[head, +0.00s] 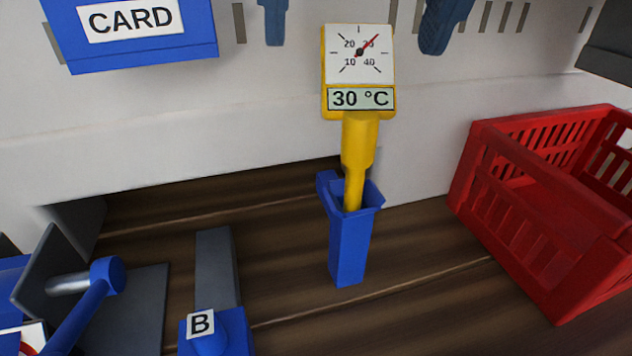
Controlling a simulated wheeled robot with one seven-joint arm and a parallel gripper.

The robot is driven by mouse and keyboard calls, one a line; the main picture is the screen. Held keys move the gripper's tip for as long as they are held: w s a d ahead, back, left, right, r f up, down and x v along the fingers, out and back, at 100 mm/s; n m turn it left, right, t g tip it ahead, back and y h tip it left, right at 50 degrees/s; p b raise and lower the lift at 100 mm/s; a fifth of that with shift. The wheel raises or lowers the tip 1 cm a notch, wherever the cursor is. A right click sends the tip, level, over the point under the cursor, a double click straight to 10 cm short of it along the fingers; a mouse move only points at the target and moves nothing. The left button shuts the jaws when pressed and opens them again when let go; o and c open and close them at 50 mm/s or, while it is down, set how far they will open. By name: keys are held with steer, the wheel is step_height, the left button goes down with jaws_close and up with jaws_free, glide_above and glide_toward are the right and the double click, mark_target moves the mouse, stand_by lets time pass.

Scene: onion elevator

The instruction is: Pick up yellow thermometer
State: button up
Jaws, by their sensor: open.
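The yellow thermometer (358,135) stands upright in the middle of the head view. Its square dial face shows a red needle, and the display below reads 30 °C. Its narrow lower stem sits inside a blue holder (348,250) on the brown wooden surface, and the stem's tip is hidden in the holder. My gripper is not in view.
A red slatted crate (545,240) stands to the right. A blue box marked CARD (140,50) is on the pale wall at upper left. A blue part marked B (215,335) and a blue lever (85,300) are at lower left. Bare wood lies around the holder.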

mark_target(360, 77)
steer(key=shift+w+d+r+t+h, duration=0.15)
steer(key=shift+w+r+h, duration=0.05)
steer(key=shift+w, duration=0.2)
steer(key=shift+w+d+r+t+h, duration=0.1)
steer(key=shift+w+r+t+h, duration=0.1)
steer(key=shift+w, duration=0.15)
steer(key=shift+w+f, duration=0.15)
steer(key=shift+f, duration=0.1)
steer(key=shift+d+p+x, duration=0.1)
steer(key=shift+p+x, duration=0.5)
steer(key=shift+x, duration=1.2)
steer(key=shift+d+p+x, duration=0.15)
steer(key=shift+p+x, duration=0.45)
steer(key=shift+x, duration=1.15)
steer(key=shift+c, duration=0.3)
steer(key=c, duration=1.5)
